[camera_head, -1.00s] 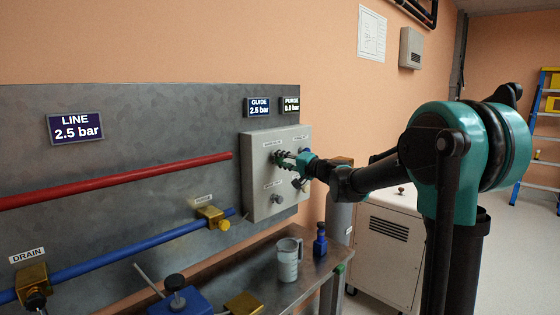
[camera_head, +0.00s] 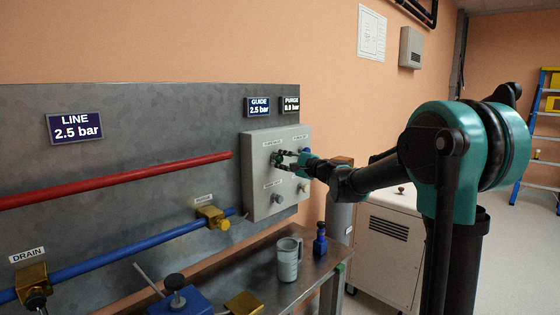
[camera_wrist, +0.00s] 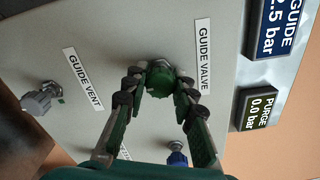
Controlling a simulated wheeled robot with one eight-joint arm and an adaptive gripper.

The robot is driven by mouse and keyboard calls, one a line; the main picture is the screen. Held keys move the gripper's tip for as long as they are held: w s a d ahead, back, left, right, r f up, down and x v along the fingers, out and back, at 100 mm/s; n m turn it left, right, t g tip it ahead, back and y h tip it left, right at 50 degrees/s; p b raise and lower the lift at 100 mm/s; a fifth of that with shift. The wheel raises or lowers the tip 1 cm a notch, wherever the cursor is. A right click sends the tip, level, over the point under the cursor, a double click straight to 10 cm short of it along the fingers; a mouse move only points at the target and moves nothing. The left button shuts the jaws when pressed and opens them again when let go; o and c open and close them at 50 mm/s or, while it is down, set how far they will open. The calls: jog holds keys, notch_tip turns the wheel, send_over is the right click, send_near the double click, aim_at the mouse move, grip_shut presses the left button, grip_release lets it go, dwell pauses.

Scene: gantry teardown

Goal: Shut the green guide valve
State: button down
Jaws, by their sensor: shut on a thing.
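The green guide valve (camera_wrist: 160,84) is a round knob on the grey panel box, beside a GUIDE VALVE label. My gripper (camera_wrist: 157,90) has its two fingers on either side of this knob and is shut on it. The head view shows my gripper (camera_head: 282,159) reaching the box from the right, with the knob (camera_head: 275,158) at its fingertips. The GUIDE display (camera_head: 259,106) reads 2.5 bar. The knob's exact turn position cannot be told.
A grey guide vent knob (camera_wrist: 38,100) and a blue knob (camera_wrist: 177,158) sit close by on the same box (camera_head: 262,178). The PURGE display (camera_head: 291,105) reads 0.0 bar. A mug (camera_head: 289,260) and a blue bottle (camera_head: 320,240) stand on the bench below.

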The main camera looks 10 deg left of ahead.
jog(key=shift+m, duration=0.4)
jog(key=c, duration=1.2)
grip_release()
jog(key=v, duration=1.2)
